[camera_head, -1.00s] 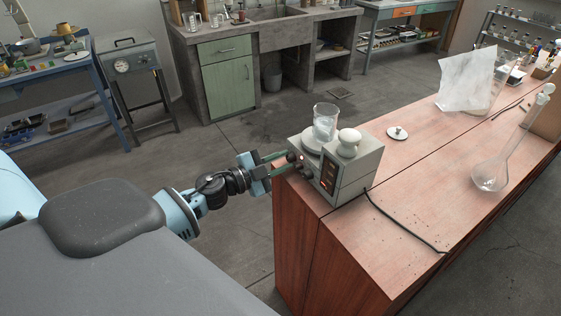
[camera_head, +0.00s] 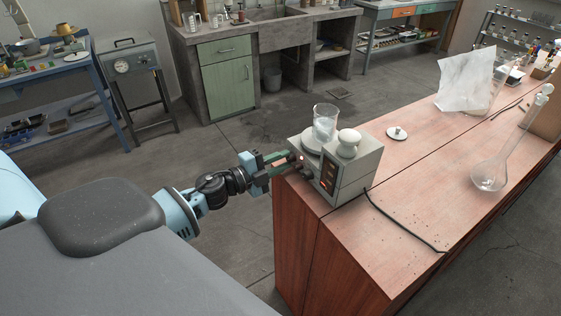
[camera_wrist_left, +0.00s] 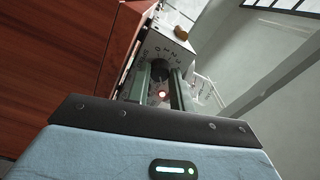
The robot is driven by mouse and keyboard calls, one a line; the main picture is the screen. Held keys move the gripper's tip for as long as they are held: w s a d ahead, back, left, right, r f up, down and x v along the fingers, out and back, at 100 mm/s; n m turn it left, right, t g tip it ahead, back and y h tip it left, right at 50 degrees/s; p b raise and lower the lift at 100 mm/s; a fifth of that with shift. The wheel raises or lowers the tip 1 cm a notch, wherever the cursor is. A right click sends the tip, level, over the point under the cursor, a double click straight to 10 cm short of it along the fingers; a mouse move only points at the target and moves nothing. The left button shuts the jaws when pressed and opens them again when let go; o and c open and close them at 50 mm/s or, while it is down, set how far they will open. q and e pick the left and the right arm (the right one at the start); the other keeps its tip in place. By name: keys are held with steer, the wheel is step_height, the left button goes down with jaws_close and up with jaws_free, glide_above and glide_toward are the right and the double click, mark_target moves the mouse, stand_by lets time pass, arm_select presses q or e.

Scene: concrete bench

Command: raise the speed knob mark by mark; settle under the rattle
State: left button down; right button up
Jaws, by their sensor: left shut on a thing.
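A grey box-shaped stirrer (camera_head: 357,178) stands at the near left end of the wooden bench top. A glass beaker (camera_head: 325,117) stands on its round plate. My left gripper (camera_head: 289,160) reaches the stirrer's left face from the left and is shut on the dark speed knob there. In the left wrist view the knob (camera_wrist_left: 160,71) sits between the fingertips, with printed marks around it on the grey panel. Its pointer cannot be made out. The beaker's contents are unclear. My right gripper is out of view.
A white rounded object (camera_head: 349,138) sits on the stirrer beside the beaker. A black cable (camera_head: 405,226) runs over the bench top (camera_head: 400,180). A small white lid (camera_head: 397,133), a long-necked flask (camera_head: 490,176) and a crumpled translucent sheet (camera_head: 465,80) lie farther right.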

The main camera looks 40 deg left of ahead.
arm_select(q)
steer(key=c, duration=1.2)
jaws_free()
steer(key=shift+c, duration=0.2)
steer(key=shift+s, duration=0.1)
steer(key=v, duration=0.7)
steer(key=shift+s+a+b, duration=0.15)
steer(key=shift+s+b, duration=0.1)
steer(key=shift+b, duration=0.2)
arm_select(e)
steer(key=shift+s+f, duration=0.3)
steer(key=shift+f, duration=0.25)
